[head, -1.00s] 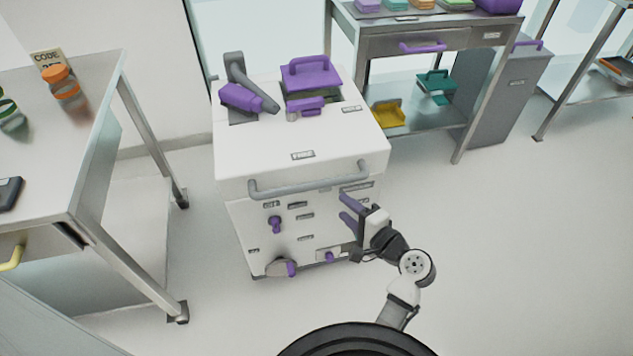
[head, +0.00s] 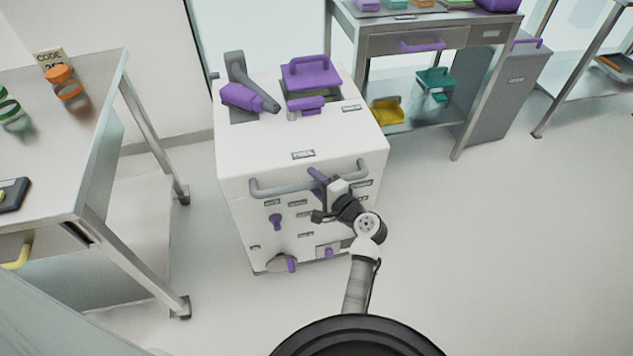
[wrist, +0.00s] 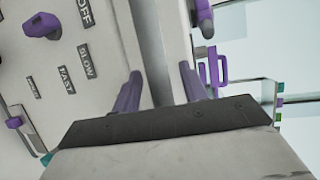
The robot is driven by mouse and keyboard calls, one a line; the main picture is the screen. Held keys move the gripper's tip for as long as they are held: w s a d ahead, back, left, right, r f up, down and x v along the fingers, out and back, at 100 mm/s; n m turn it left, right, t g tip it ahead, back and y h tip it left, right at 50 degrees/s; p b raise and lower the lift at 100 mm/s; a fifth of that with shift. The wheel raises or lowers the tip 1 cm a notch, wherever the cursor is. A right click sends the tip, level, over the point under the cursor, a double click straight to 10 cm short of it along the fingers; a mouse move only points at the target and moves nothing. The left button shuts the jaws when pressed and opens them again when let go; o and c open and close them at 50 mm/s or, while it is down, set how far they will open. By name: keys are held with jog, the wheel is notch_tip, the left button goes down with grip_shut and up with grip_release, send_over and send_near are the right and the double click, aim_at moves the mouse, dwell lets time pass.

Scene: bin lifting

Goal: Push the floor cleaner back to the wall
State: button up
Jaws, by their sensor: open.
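The floor cleaner (head: 300,140) is a white boxy machine with purple parts on top, a grey bar handle (head: 275,188) across its front, and purple knobs on its front panel. It stands upright on the floor close to the back wall. In the wrist view the open purple fingers (wrist: 160,92) lie either side of the grey handle bar (wrist: 155,50). I cannot tell whether they touch it. The panel with labels and a purple knob (wrist: 42,25) shows at the left of that view.
A metal table (head: 95,110) with an orange-lidded jar (head: 62,80) stands to the left. A metal bench (head: 375,45) with a lower shelf and a grey bin (head: 505,95) stand to the right. The wall (head: 150,60) is behind the cleaner. The floor at right is clear.

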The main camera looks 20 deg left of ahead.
jog(key=shift+c, duration=0.2)
grip_shut()
